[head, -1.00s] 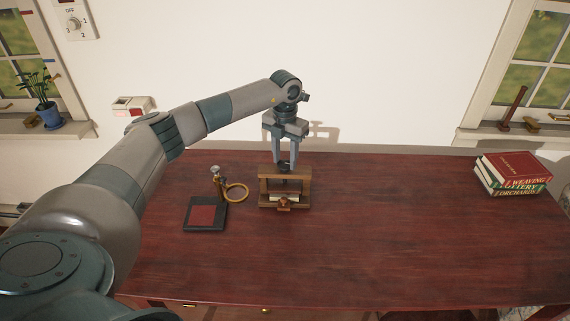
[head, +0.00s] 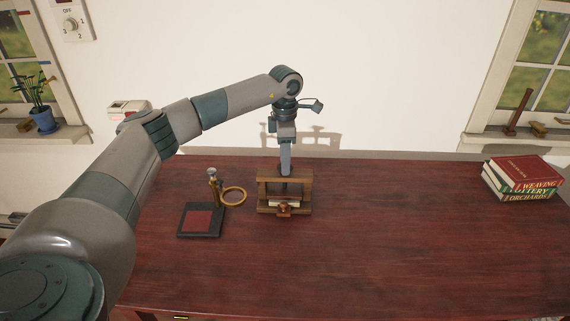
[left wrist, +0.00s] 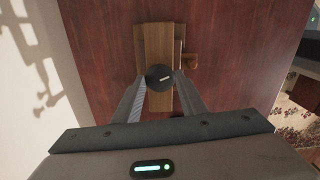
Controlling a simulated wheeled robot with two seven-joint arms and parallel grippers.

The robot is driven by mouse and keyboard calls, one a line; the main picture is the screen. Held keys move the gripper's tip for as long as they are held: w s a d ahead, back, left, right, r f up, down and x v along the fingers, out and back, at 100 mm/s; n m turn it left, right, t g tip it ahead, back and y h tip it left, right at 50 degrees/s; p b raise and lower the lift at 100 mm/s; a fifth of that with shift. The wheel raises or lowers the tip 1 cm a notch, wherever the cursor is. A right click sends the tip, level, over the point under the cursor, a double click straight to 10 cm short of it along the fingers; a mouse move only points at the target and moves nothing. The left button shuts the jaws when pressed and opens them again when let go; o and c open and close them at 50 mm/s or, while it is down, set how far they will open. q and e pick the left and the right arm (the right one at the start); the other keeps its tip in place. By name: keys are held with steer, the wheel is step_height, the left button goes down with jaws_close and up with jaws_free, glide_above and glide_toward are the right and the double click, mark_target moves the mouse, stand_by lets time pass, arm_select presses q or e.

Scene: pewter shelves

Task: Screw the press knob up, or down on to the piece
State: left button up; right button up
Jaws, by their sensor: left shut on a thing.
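The wooden press (head: 264,187) stands on the red-brown table, with a pale piece (head: 278,203) low in its frame. In the left wrist view the press top (left wrist: 158,40) shows from above. The dark round press knob (left wrist: 159,77) with a pale mark sits over the top beam. My left gripper (head: 285,172) points straight down above the press. Its fingers, seen in the left wrist view (left wrist: 160,84), are shut on the knob from both sides. In the head view the fingers mostly hide the knob. My right gripper is not in view.
A black stand with a red pad (head: 199,221) and a brass ring (head: 234,196) stand close left of the press. Books (head: 522,175) lie at the far right. The table between and in front is clear. The wall is close behind.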

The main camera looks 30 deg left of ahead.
arm_select(q)
steer(key=shift+m+b, duration=0.4)
steer(key=shift+m, duration=0.8)
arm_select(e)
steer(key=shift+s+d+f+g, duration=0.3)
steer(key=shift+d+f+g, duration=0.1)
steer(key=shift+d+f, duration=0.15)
arm_select(q)
steer(key=o, duration=1.1)
steer(key=shift+c, duration=0.2)
steer(key=shift+r, duration=0.1)
steer(key=shift+r, duration=0.45)
step_height(320, 180, up, 16)
steer(key=b, duration=0.2)
steer(key=shift+r, duration=0.2)
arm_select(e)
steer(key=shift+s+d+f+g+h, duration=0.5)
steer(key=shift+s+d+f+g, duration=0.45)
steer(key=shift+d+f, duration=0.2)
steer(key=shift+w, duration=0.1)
